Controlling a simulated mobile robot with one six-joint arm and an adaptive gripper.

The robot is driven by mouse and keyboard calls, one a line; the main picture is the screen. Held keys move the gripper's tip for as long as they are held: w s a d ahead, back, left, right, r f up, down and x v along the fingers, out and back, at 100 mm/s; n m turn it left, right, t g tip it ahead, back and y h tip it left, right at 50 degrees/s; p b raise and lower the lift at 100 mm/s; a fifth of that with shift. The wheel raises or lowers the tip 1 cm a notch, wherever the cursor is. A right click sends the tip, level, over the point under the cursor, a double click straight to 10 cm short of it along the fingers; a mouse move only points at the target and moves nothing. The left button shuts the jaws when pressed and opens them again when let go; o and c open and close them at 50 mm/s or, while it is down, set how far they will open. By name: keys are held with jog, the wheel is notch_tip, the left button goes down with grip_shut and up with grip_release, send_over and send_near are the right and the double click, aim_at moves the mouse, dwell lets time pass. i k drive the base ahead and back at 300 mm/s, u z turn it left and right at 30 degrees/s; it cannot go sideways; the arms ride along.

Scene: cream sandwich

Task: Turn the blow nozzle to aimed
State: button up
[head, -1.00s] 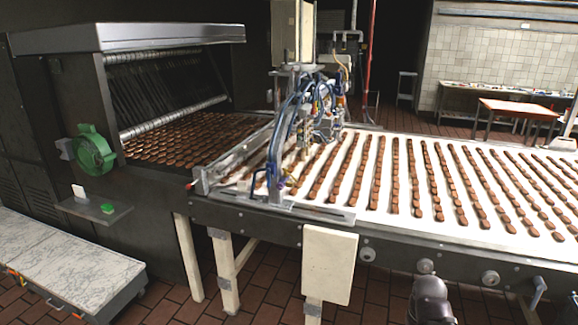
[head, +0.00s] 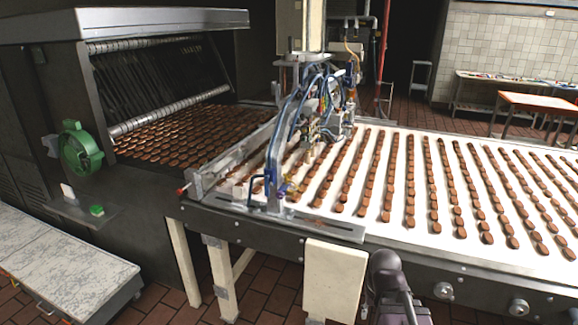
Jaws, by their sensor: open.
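No part in the head view can be told for certain as the blow nozzle. The depositing machine (head: 310,110), with blue hoses and metal fittings, stands over the left end of the white conveyor. A small blue bent piece (head: 256,181) sits at its near side. A round green housing (head: 80,148) is fixed to the dark oven-like machine on the left. A dark grey-purple part of my arm (head: 388,280) rises at the bottom edge, in front of the conveyor's side. My gripper's fingers are not visible.
The white conveyor (head: 400,180) carries rows of brown biscuits. A red-tipped rod (head: 182,191) sticks out at its left corner. A cream panel (head: 334,280) hangs at its near side. A marble-topped bench (head: 60,270) stands lower left. A small shelf (head: 82,212) holds a green button.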

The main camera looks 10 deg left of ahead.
aim_at(287, 176)
jog(key=z, duration=0.05)
jog(key=i, duration=1)
jog(key=z, duration=0.3)
